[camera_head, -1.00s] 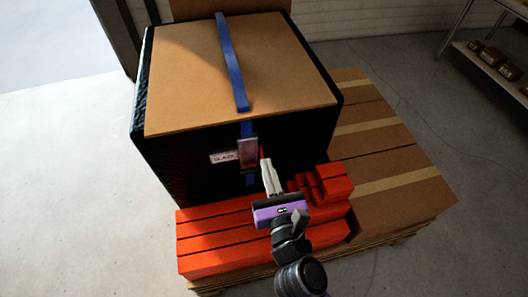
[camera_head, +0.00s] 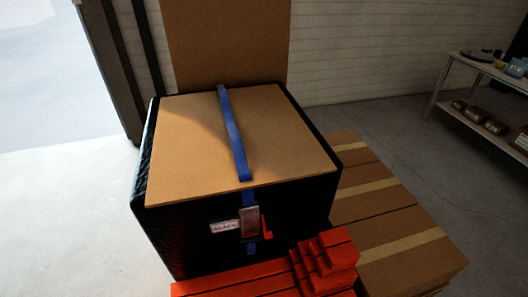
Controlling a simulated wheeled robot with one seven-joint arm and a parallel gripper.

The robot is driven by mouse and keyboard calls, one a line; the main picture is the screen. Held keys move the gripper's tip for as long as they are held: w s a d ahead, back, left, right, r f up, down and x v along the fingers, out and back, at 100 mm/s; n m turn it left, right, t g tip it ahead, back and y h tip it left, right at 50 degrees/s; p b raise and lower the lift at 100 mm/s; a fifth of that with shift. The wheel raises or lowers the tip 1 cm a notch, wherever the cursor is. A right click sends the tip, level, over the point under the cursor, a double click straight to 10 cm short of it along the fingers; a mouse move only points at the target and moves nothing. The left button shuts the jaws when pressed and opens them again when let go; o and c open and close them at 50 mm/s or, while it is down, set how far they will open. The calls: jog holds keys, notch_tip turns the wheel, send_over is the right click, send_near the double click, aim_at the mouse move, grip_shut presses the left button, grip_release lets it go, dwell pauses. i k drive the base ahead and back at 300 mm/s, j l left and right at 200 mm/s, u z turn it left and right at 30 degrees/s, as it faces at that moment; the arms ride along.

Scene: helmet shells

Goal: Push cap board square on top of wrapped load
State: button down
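The cap board (camera_head: 200,135) is a flat brown sheet on top of the black wrapped load (camera_head: 180,225). It sits slightly askew: its front left edge reaches the load's front edge, while a strip of black shows along the right and back left. A blue strap (camera_head: 233,140) runs over the board from the back and down the front face. A buckle with a red part (camera_head: 250,223) and a white label (camera_head: 224,227) are on the front face. My gripper is outside the view.
Red stepped blocks (camera_head: 325,262) stand in front of the load. Brown taped cartons (camera_head: 385,205) lie to the right. A tall brown panel (camera_head: 225,45) stands behind the load. A shelf with boxes (camera_head: 485,90) is at the far right. Open floor (camera_head: 65,220) lies to the left.

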aim_at(192, 157)
jog(key=j+z, duration=0.1)
jog(key=j, duration=0.45)
jog(key=k+j, duration=0.1)
jog(key=j, duration=0.45)
jog(key=j+z, duration=0.15)
jog(key=j, duration=0.4)
jog(key=k+j, duration=0.15)
jog(key=j, duration=0.35)
jog(key=j+z, duration=0.2)
jog(key=j, duration=0.3)
jog(key=k+j+z, duration=0.15)
jog(key=j, duration=0.35)
jog(key=j+z, duration=0.2)
jog(key=j, duration=0.3)
jog(key=i+j+z, duration=0.1)
jog(key=j, duration=0.25)
jog(key=i+j+z, duration=0.15)
jog(key=j, duration=0.25)
jog(key=i+j+z, duration=0.1)
jog(key=j, duration=0.25)
jog(key=j+z, duration=0.1)
jog(key=j, duration=0.3)
jog(key=i, duration=0.05)
